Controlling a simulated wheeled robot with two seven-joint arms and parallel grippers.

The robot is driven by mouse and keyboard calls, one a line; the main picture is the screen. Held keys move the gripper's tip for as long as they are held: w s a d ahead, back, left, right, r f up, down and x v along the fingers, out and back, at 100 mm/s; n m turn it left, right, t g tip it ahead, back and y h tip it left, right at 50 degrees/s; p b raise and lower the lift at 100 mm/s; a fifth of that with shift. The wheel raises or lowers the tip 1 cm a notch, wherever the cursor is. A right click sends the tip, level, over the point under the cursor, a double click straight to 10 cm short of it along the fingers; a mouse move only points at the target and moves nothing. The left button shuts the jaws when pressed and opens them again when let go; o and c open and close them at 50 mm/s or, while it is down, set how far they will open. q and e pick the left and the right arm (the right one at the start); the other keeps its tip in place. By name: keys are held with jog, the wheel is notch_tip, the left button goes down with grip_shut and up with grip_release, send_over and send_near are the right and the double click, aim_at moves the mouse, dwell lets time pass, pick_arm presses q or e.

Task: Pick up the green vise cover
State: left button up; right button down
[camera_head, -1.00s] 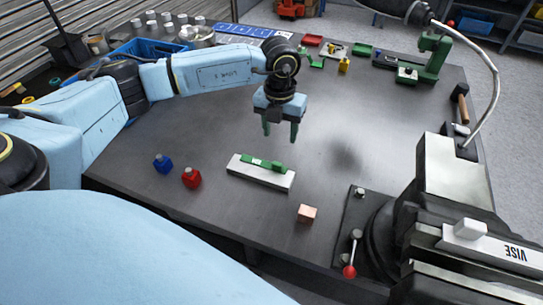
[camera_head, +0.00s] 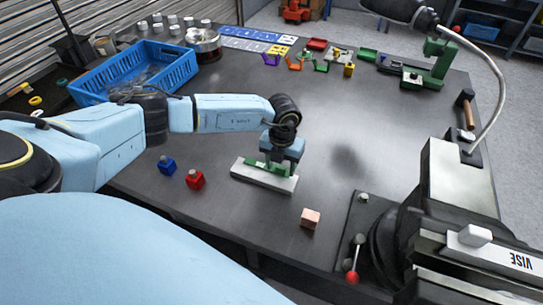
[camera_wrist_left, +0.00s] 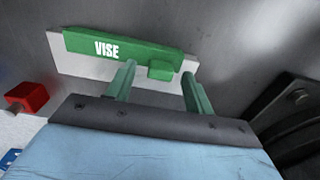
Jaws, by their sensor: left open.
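The green vise cover (camera_wrist_left: 85,44) lies on a pale flat block (camera_wrist_left: 110,70) on the table and bears the word VISE in the left wrist view. In the head view the cover (camera_head: 252,164) is partly hidden by my left gripper, and the pale block (camera_head: 280,183) shows in front of it. My left gripper (camera_wrist_left: 160,82) is open, its two green fingers apart at the cover's small raised tab (camera_wrist_left: 161,73). In the head view the left gripper (camera_head: 277,165) points down at the cover. My right gripper is not in view.
A red block (camera_head: 195,179) and a blue block (camera_head: 167,165) stand left of the cover. A copper cube (camera_head: 310,218) sits to the right front. The large vise (camera_head: 450,200) stands at the right. A blue crate (camera_head: 180,70) is at the back left. The table centre is clear.

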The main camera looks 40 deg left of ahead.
pick_arm(q)
jog(key=shift+f, duration=0.15)
jog(key=c, duration=1.1)
notch_tip(320, 180, up, 10)
jog(key=shift+r, duration=0.1)
